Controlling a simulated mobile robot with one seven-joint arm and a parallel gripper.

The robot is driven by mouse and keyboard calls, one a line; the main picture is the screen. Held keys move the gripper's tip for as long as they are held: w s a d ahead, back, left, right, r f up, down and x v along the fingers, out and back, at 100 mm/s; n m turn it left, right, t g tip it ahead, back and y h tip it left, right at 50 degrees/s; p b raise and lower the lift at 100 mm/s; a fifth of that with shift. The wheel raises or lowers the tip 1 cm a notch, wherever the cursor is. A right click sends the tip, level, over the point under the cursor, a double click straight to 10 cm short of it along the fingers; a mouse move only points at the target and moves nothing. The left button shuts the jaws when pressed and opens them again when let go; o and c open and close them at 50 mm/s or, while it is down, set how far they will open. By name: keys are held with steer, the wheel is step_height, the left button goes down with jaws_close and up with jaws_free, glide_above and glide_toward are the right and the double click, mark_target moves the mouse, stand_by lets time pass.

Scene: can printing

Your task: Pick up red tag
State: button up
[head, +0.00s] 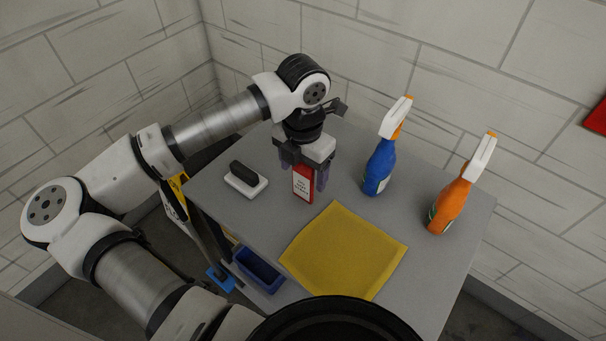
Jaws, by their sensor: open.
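The red tag (303,184) has a white label with small print that I cannot read. It is near the middle of the grey table top, just behind the yellow cloth. My gripper (305,181) points down from above, with its fingers around the tag, one at its left and one at its right. The jaws are open. The upper end of the tag is hidden under the gripper body. I cannot tell whether the tag touches the table or a finger.
A yellow cloth (343,252) lies in front. A blue spray bottle (378,168) and an orange spray bottle (449,206) stand to the right. A black-and-white brush (246,181) lies to the left on the grey table (420,270). A blue bin (258,270) sits below. Tiled walls stand behind.

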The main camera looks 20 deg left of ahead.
steer(key=shift+f, duration=0.45)
steer(key=shift+c, duration=0.3)
steer(key=c, duration=1.1)
step_height(320, 180, up, 9)
steer(key=shift+r+b, duration=0.2)
steer(key=shift+b, duration=1)
steer(key=shift+r, duration=0.35)
